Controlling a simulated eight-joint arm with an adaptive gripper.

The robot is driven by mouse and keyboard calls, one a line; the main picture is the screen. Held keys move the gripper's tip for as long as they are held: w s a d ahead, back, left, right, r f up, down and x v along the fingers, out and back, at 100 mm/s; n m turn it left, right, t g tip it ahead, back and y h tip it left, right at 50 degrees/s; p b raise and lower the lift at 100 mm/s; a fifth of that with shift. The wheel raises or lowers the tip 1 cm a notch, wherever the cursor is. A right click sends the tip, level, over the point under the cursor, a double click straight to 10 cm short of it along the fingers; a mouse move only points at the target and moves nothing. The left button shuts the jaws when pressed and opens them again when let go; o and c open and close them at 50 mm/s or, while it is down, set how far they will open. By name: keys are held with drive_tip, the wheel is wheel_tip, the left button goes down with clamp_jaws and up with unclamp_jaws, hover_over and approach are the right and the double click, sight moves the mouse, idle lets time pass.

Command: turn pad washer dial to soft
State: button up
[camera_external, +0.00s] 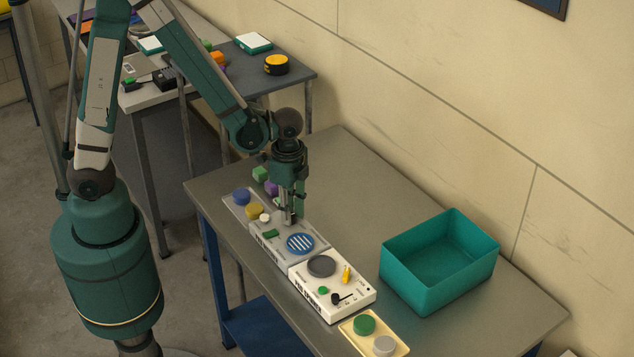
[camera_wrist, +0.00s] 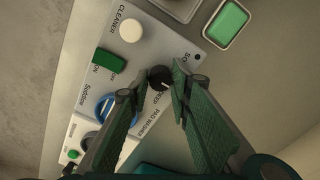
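The pad washer (camera_external: 319,256) is a grey box on the metal table, with a blue striped disc (camera_external: 300,243) on top. In the wrist view its panel (camera_wrist: 110,40) carries a green ON switch (camera_wrist: 109,60) and a white cleaner knob (camera_wrist: 131,30). Its small black dial (camera_wrist: 160,76) has a pale mark that seems to face the DEEP lettering; a label starting "SO" shows at the upper right, partly cut off by the finger. My gripper (camera_wrist: 157,80) is open, with its fingertips on either side of the dial. I cannot tell whether they touch it. My gripper (camera_external: 288,220) hides the dial in the external view.
A white polisher unit (camera_external: 333,307) stands beside the washer at the front. A teal bin (camera_external: 440,285) is at the right. A cream tray (camera_external: 401,348) holds green and grey discs. Green and purple blocks (camera_external: 265,178) sit behind my gripper. The table's back middle is clear.

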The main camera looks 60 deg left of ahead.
drive_tip(key=c, duration=0.3)
drive_tip(key=shift+c, duration=0.2)
drive_tip(key=shift+n+b, duration=0.3)
drive_tip(key=shift+n, duration=0.1)
drive_tip(key=n+b, duration=0.2)
drive_tip(key=n, duration=0.2)
drive_tip(key=shift+f+b, duration=0.1)
drive_tip(key=shift+b, duration=0.2)
drive_tip(key=n+b, duration=0.2)
drive_tip(key=n, duration=0.4)
drive_tip(key=shift+n, duration=0.3)
drive_tip(key=o, duration=0.9)
drive_tip(key=shift+r, duration=0.3)
